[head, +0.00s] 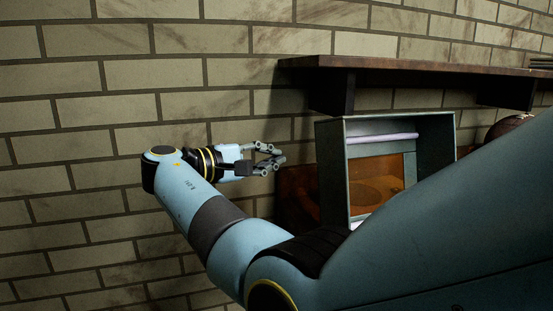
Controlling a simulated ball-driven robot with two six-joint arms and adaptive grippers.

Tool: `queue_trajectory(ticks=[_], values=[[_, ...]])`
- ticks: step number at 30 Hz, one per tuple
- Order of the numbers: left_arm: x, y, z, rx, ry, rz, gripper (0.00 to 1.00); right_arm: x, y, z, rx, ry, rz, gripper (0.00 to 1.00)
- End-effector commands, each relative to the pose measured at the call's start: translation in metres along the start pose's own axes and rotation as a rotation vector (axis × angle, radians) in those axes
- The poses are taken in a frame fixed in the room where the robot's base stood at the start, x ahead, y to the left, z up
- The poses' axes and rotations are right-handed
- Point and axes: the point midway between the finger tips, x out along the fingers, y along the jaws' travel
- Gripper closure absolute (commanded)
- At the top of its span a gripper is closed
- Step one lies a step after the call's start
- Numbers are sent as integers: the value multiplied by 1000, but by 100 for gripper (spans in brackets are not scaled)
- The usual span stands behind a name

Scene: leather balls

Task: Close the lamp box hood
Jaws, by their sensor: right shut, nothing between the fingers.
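The lamp box (333,172) is a grey-green box right of centre in the head view. Its front faces me and is open. A pale tube lamp (382,138) runs across its upper inside, above an orange-brown inner panel (375,185). I cannot make out the hood as a separate part. My right gripper (276,161) is just left of the box, apart from it, pointing right towards its left side. My arm hides the box's lower right part. My left gripper is not in view.
A dark wooden shelf (420,66) on brackets hangs on the brick wall (130,88) just above the box. A brown leather ball (508,126) shows partly at the right, behind my arm. A dark reddish-brown surface (297,195) lies left of the box.

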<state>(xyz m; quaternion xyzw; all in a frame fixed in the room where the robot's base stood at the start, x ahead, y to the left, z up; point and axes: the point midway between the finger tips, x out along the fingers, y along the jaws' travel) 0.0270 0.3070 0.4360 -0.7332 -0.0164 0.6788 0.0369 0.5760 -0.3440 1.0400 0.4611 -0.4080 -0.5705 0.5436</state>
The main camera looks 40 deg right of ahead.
Motion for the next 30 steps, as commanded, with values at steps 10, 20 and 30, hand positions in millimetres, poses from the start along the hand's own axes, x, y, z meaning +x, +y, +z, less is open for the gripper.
queue_trajectory(ticks=[10,20,30], values=[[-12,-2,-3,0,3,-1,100,75,2,0,-1,-1,2,100],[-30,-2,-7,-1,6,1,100,63,1,35,0,3,-1,100],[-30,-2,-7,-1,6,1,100,62,-1,37,-1,3,-1,100]])
